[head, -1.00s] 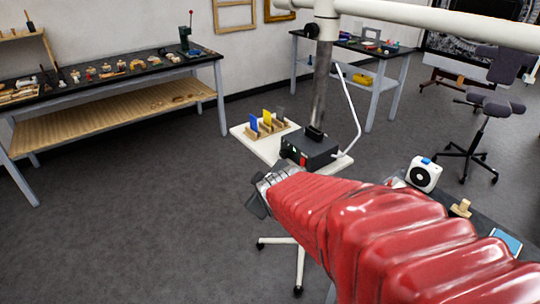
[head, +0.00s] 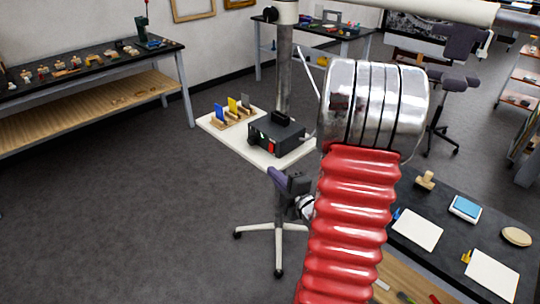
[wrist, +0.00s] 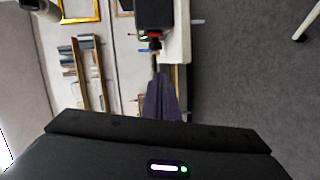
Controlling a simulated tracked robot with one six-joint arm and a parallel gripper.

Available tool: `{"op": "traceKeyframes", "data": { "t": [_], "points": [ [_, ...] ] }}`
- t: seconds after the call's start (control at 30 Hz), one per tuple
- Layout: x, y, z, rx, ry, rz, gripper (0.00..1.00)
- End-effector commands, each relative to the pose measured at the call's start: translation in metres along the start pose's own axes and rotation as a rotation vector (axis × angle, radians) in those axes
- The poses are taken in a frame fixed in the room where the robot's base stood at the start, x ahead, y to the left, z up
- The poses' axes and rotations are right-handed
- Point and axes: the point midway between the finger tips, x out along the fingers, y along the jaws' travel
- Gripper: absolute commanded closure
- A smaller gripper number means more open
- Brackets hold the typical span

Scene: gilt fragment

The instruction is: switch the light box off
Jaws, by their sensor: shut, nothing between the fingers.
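The light box appears to be the black box (head: 282,138) on the white stand top (head: 215,127). Its front has a small red patch (head: 271,146) and a green one; I cannot tell which position the switch is in. The box (wrist: 155,14) also shows in the wrist view at the top, with the red and green front (wrist: 153,36) facing my gripper. My gripper (head: 277,176) is in front of and below the box in the head view. Its purple-grey fingers (wrist: 160,92) are shut and empty, pointing at the box front. A gap seems to remain, though depth is hard to judge.
A small rack of coloured plates (head: 232,110) stands left of the box. A metal post (head: 284,75) rises behind it. The stand has a wheeled base (head: 278,235). A dark bench (head: 450,245) with pads and a stamp is at right. Floor at left is clear.

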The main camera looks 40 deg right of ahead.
Motion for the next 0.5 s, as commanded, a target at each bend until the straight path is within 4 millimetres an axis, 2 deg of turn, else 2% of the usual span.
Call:
{"op": "traceKeyframes", "data": {
  "t": [0.2, 0.5],
  "points": [
    [-0.0142, -0.0025, 0.009, -0.029, 0.022, 0.075, 1.0],
    [-0.0147, -0.0018, 0.0088, -0.032, 0.024, 0.08, 1.0]
  ]
}}
